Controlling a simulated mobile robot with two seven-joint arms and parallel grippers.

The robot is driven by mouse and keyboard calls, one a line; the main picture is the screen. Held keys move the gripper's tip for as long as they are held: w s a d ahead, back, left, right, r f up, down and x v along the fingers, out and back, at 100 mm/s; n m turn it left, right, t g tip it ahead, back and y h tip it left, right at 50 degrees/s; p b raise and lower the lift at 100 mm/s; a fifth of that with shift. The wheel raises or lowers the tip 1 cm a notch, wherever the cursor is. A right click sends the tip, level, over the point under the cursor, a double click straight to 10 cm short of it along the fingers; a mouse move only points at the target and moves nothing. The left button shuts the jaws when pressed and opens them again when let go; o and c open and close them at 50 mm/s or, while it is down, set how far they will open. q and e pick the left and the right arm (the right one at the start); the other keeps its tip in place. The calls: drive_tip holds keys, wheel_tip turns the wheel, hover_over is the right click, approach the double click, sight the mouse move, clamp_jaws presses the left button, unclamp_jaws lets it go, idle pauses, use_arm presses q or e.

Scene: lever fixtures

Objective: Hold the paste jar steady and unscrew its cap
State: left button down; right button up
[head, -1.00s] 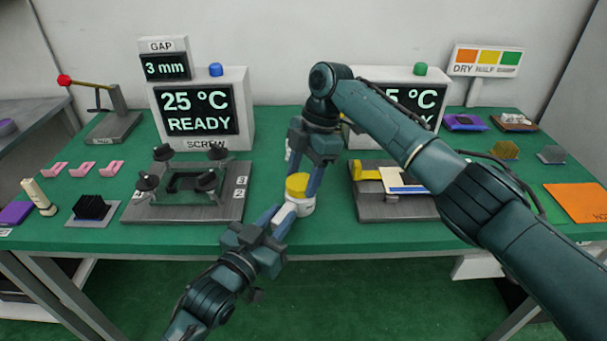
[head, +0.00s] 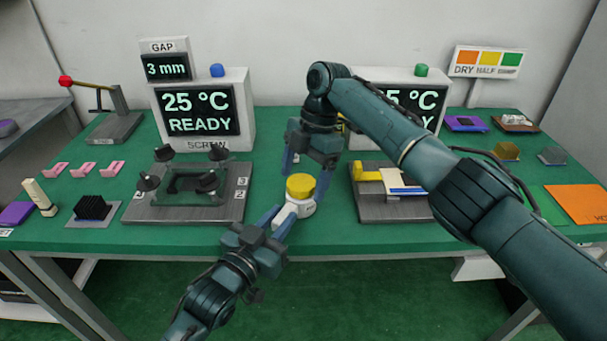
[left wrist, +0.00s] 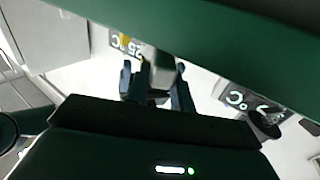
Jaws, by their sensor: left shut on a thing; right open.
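The paste jar is a small white jar (head: 301,207) with a yellow cap (head: 300,187), upright near the front middle of the green table in the head view. The cap sits on top of the jar. My left gripper (head: 283,218) is shut on the jar's white body from the front left. My right gripper (head: 307,173) points down from above, open, with one finger on each side of the cap and apart from it at the left. The right finger hides part of the cap's surroundings.
A grey clamp fixture (head: 190,210) stands left of the jar, and another grey fixture (head: 375,210) with a yellow part stands right. Two display boxes stand behind, the left one (head: 240,85) reading 25 °C READY. The table's front edge is close to the jar.

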sight(300, 181)
drive_tip(key=shift+r, duration=0.1)
drive_tip(key=shift+r, duration=1.45)
drive_tip(key=m, duration=0.2)
drive_tip(key=m+t, duration=0.1)
drive_tip(key=m, duration=0.2)
drive_tip(key=shift+s+d+f+y, duration=0.1)
drive_tip(key=shift+s+y, duration=0.05)
drive_tip(key=shift+y, duration=0.15)
drive_tip(key=m+t, duration=0.1)
drive_tip(key=m, duration=0.1)
drive_tip(key=m+t, duration=0.1)
drive_tip(key=m, duration=0.2)
drive_tip(key=shift+s+m, duration=0.15)
drive_tip(key=shift+m, duration=0.15)
drive_tip(key=m, duration=0.3)
drive_tip(key=m+t, duration=0.1)
drive_tip(key=m, duration=0.1)
drive_tip(key=shift+s+a+m, duration=0.2)
drive_tip(key=shift+m, duration=0.2)
drive_tip(key=m+t+h, duration=0.1)
drive_tip(key=m, duration=0.2)
drive_tip(key=m+h, duration=0.1)
drive_tip(key=m, duration=0.2)
drive_tip(key=shift+a+m, duration=0.1)
drive_tip(key=shift+m, duration=0.2)
